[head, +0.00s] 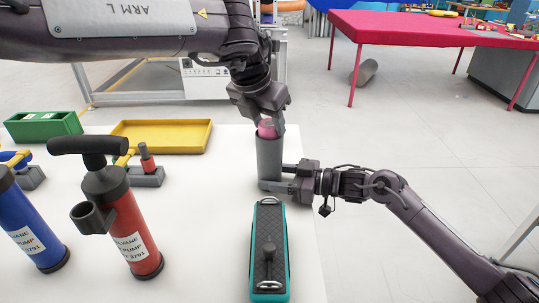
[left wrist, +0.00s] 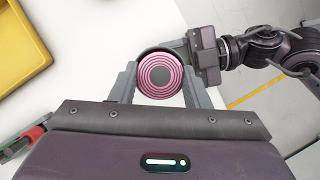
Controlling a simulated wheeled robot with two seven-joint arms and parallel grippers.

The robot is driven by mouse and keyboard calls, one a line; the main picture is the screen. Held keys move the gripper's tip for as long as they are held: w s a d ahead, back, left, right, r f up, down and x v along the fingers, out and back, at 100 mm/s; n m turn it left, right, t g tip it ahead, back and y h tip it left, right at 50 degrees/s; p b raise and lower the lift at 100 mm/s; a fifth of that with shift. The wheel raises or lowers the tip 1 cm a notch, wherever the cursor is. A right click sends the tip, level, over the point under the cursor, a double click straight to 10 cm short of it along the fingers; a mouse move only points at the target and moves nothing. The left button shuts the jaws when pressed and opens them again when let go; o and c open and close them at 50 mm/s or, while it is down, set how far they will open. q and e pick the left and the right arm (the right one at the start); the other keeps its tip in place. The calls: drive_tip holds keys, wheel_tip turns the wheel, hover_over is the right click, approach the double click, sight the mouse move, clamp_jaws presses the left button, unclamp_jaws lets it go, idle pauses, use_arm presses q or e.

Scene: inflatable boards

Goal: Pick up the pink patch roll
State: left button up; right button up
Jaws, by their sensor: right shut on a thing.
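The pink patch roll (head: 267,129) stands upright in the mouth of a grey tube (head: 269,158), with its top showing above the rim. In the left wrist view its ringed pink and dark end (left wrist: 160,75) faces the camera. My left gripper (head: 267,119) points down over the tube. Its fingers are open, one on each side of the roll, close to it; I cannot tell if they touch. My right gripper (head: 279,177) is shut on the tube's lower part from the right. The roll's lower part is hidden inside the tube.
The white table holds a teal-edged board (head: 268,250) in front of the tube, a red pump (head: 129,228) and a blue pump (head: 33,225) at left, a yellow tray (head: 165,137) and a green bin (head: 43,127) behind. A pink table (head: 420,28) stands beyond.

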use_arm(q)
drive_tip(key=c, duration=0.6)
wheel_tip(320, 180, up, 18)
drive_tip(key=shift+r, duration=0.1)
use_arm(e)
drive_tip(key=o, duration=0.9)
drive_tip(key=shift+c, duration=0.2)
